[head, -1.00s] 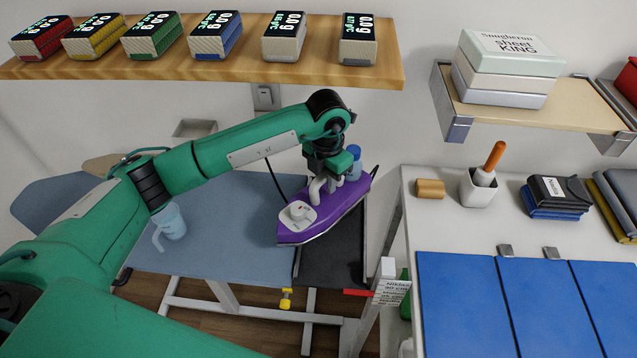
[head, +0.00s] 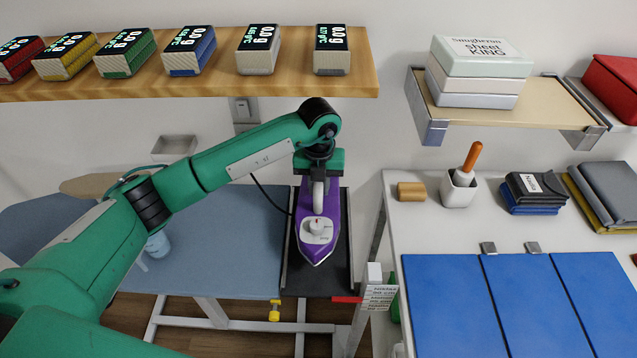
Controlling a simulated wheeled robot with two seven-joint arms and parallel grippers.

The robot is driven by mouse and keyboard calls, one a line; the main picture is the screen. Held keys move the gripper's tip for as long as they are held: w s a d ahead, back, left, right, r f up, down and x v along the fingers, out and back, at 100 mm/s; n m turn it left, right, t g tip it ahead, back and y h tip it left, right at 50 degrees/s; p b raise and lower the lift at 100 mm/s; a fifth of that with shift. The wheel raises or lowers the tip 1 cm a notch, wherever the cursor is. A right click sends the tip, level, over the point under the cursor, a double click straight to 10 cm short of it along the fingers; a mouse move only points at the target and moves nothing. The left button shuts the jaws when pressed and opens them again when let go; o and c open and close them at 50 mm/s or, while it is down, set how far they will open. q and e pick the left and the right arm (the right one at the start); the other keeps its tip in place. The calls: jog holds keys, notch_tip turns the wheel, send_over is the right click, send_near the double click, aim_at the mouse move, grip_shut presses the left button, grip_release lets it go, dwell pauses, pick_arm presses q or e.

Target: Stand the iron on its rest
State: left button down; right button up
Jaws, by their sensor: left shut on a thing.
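The purple iron (head: 318,238) with its white top is over the dark rest (head: 336,273) at the right end of the ironing board. Its tip points toward the front of the picture. My left gripper (head: 319,186) is shut on the iron's handle from above. The iron looks roughly flat and lined up with the rest; I cannot tell whether its sole touches it. My right gripper is not in view.
The blue ironing board (head: 230,255) extends left, with a clear blue jug (head: 157,243) partly behind my arm. A white table (head: 393,215) with blue panels stands close on the right. A wooden shelf (head: 200,87) with several boxes hangs above.

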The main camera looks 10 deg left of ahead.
pick_arm(q)
jog(key=shift+f+b, duration=1.05)
jog(key=shift+f, duration=1.15)
jog(key=shift+f+b, duration=0.45)
jog(key=shift+f, duration=0.05)
jog(key=c, duration=1.2)
grip_release()
jog(key=shift+f, duration=0.1)
